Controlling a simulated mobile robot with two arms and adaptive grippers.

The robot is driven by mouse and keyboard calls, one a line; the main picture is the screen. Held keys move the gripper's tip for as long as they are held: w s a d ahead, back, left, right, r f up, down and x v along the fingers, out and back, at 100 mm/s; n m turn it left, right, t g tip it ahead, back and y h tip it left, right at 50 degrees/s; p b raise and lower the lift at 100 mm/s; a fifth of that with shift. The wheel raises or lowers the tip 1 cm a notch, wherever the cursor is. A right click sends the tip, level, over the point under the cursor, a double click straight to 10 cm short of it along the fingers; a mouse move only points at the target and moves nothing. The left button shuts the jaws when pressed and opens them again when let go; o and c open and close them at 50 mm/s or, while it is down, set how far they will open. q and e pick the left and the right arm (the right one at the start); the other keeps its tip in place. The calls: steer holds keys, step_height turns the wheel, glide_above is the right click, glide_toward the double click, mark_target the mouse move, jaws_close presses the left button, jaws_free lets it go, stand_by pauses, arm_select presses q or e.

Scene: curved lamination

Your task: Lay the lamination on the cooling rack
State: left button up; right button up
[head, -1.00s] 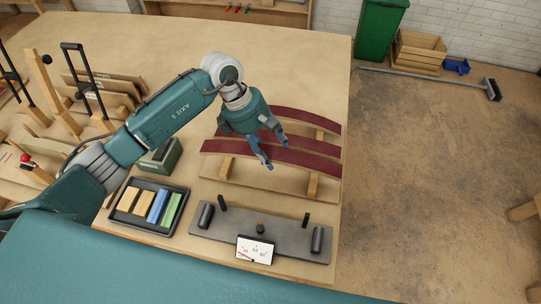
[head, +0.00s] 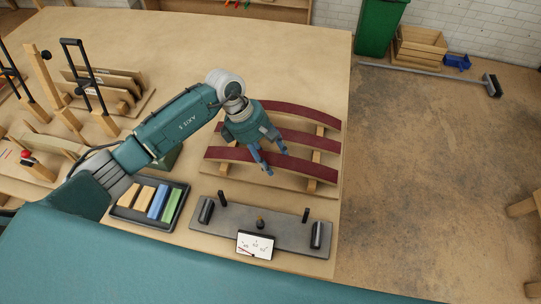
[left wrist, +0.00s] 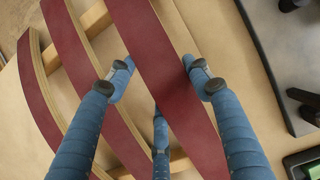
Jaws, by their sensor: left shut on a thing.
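Three curved dark red laminations lie side by side across the wooden cooling rack (head: 312,186), arched upward. My left gripper (head: 272,161) is over the front lamination (head: 228,154) and shut on it near its middle. In the left wrist view its blue fingers (left wrist: 158,76) lie on both sides of that lamination (left wrist: 145,35). The lamination appears to rest on or sit very close to the rack's rails; the exact contact is partly hidden. The middle lamination (head: 318,142) and the back lamination (head: 300,111) lie behind it, apart from it. My right gripper is out of view.
Clamps and wooden stands (head: 85,90) fill the left. The bench behind the rack is clear.

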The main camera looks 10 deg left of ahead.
arm_select(q)
steer(key=o, duration=1.2)
steer(key=shift+r+p, duration=0.5)
steer(key=shift+p, duration=0.15)
steer(key=shift+w+a+r, duration=0.15)
steer(key=shift+a+r, duration=0.05)
steer(key=shift+r, duration=0.05)
steer(key=b+v, duration=0.3)
steer(key=v, duration=0.8)
steer(key=shift+s+r, duration=0.2)
